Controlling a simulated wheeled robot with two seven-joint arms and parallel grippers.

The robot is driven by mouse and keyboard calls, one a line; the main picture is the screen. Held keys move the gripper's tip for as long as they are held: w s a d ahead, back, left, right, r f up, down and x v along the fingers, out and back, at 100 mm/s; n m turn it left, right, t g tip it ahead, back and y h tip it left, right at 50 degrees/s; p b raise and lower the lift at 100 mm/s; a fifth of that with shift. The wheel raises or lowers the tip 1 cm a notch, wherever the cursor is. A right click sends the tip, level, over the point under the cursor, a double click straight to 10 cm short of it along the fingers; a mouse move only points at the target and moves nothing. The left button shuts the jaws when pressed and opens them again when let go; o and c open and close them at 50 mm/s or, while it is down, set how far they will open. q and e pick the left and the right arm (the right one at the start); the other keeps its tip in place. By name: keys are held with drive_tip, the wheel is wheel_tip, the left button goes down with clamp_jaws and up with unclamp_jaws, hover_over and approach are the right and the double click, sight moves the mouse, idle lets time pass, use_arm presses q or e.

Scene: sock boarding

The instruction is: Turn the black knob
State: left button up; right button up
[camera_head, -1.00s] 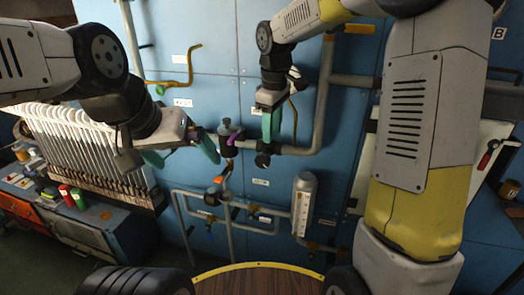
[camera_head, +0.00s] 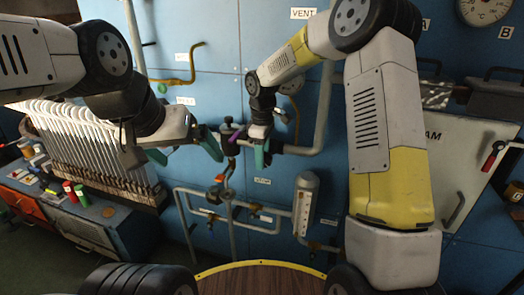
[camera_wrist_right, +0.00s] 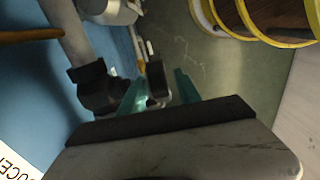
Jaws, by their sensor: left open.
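My right gripper (camera_head: 262,156) is at the end of the grey pipe on the blue panel. In the right wrist view its teal fingers (camera_wrist_right: 160,92) stand apart, with a small black knob (camera_wrist_right: 155,76) on a pale stem between them. The fingers appear not to touch it. In the head view the gripper largely hides this knob. My left gripper (camera_head: 184,150) is open and empty, left of another dark knob (camera_head: 228,123) with a purple lever (camera_head: 236,133) beside it.
A black pipe coupling (camera_wrist_right: 96,88) lies close left of the right fingers in the wrist view. A rack of white boards (camera_head: 85,145) stands at the left.

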drive_tip(key=shift+c, duration=0.2)
clamp_jaws()
drive_tip(key=shift+d+y, duration=0.15)
drive_tip(key=shift+y, duration=0.55)
drive_tip(key=shift+o, duration=0.2)
unclamp_jaws()
